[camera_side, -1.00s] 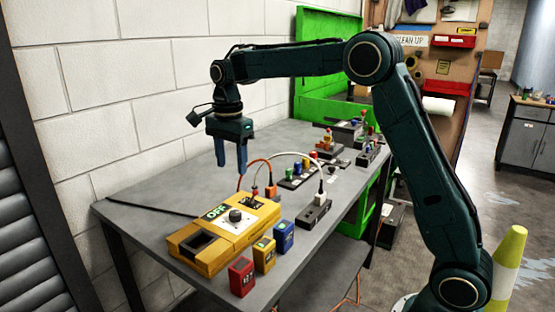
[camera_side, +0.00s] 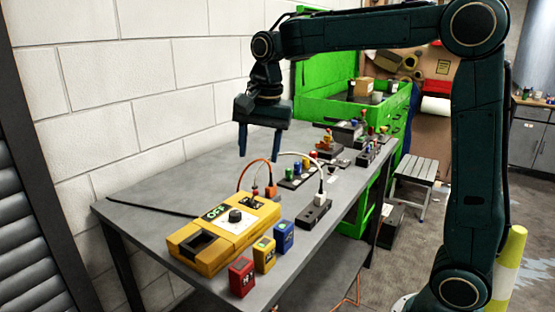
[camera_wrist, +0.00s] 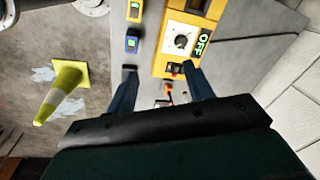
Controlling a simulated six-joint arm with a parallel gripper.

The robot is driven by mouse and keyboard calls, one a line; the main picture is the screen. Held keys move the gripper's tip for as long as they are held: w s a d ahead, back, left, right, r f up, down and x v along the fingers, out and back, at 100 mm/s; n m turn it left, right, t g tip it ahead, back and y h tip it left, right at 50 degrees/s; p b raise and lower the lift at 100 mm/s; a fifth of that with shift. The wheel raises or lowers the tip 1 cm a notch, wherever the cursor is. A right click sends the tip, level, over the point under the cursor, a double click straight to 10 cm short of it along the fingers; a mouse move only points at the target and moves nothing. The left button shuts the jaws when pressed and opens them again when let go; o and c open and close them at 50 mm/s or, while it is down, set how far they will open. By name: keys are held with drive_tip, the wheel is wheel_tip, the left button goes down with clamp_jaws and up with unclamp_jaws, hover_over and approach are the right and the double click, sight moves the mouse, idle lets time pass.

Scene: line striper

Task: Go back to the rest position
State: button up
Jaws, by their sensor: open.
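My gripper (camera_side: 260,148) is open and empty, its fingers pointing down, held in the air above the back of the grey table (camera_side: 150,218). In the wrist view its two blue fingers (camera_wrist: 163,95) are spread apart with nothing between them up close. The yellow box (camera_side: 222,233) with a black knob and a green OFF display lies below on the table; it also shows in the wrist view (camera_wrist: 180,65). The gripper does not touch it.
Red (camera_side: 242,276), yellow (camera_side: 264,254) and blue (camera_side: 284,236) blocks stand along the table's front edge. A black power strip (camera_side: 314,212) with a white cable lies behind them. A white wall (camera_side: 80,110) is close on the left. A yellow-white cone (camera_side: 509,265) stands on the floor.

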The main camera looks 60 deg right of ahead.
drive_tip(key=s+f+n+t, duration=0.2)
drive_tip(key=s+n, duration=0.4)
drive_tip(key=s, duration=0.5)
drive_tip(key=s+a+f+n+t, duration=0.1)
drive_tip(key=s+n, duration=0.5)
drive_tip(key=s, duration=0.6)
drive_tip(key=shift+a+f+n+t, duration=0.25)
drive_tip(key=shift+f+n+t, duration=0.15)
drive_tip(key=shift+f+t, duration=0.1)
drive_tip(key=shift+s, duration=0.1)
